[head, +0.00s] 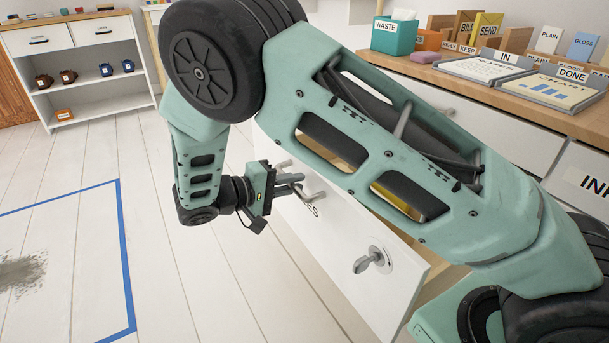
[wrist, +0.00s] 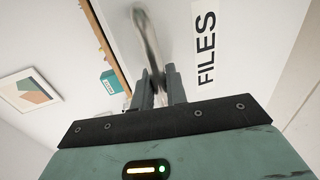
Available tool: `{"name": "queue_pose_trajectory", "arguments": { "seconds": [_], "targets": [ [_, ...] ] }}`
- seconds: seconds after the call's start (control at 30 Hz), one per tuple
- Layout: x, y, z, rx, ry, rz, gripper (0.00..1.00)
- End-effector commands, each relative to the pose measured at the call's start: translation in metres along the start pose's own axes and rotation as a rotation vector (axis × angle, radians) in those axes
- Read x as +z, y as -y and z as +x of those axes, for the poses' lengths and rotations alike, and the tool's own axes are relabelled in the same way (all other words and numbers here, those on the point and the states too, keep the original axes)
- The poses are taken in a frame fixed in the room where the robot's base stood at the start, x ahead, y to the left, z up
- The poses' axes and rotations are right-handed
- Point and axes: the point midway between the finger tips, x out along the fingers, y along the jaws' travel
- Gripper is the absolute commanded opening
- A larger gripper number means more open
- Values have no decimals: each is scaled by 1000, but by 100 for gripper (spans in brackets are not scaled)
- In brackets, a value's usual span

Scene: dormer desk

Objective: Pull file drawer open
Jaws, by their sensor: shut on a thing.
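The file drawer's white front (head: 335,245) stands out from the desk, partly behind my arm. A yellow thing (head: 405,199) shows behind the front through an opening in my arm. My gripper (head: 298,183) is shut on the drawer's metal handle (head: 314,198). In the wrist view, my gripper (wrist: 158,86) has its fingers on either side of the curved handle (wrist: 147,38), next to the FILES label (wrist: 206,46). My arm hides much of the drawer's inside.
The desk top (head: 450,78) carries a teal WASTE box (head: 393,36), an IN tray (head: 485,67) and a DONE tray (head: 553,92). A white shelf unit (head: 88,65) with mugs stands at the far left.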

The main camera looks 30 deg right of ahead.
Motion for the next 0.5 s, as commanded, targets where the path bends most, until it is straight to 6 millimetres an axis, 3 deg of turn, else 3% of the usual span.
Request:
{"name": "queue_pose_trajectory", "arguments": {
  "seconds": [0.5],
  "targets": [
    [-2, 2, -10, -1, -3, 2, 0]
  ]
}}
